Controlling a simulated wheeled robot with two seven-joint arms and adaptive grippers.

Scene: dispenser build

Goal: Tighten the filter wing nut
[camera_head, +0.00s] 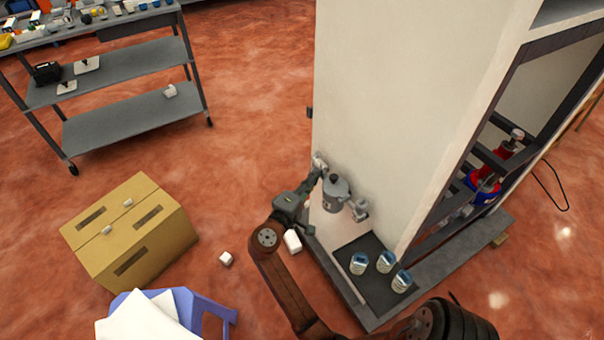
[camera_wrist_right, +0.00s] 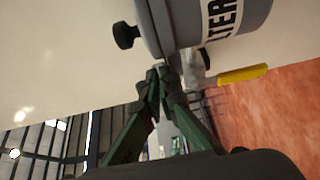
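The grey filter housing (camera_head: 335,197) is mounted on the side of the pale cabinet, with a black knob on top. In the right wrist view the housing (camera_wrist_right: 185,22) shows part of its "FILTER" label and the black knob (camera_wrist_right: 127,36). My right gripper (camera_head: 317,178) is beside the housing's left side. In its wrist view, the fingertips (camera_wrist_right: 160,84) are drawn together at the housing's lid edge, around a small grey piece that seems to be the wing nut (camera_wrist_right: 159,66), mostly hidden by the fingertips. My left gripper is in neither view.
A yellow-handled valve (camera_wrist_right: 243,74) sits near the fingers in the wrist view. Several blue-and-white cans (camera_head: 386,262) stand on the dark tray (camera_head: 352,289) below the filter. A cardboard box (camera_head: 150,257), a blue stool (camera_head: 205,301) and a grey shelf cart (camera_head: 135,111) stand left.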

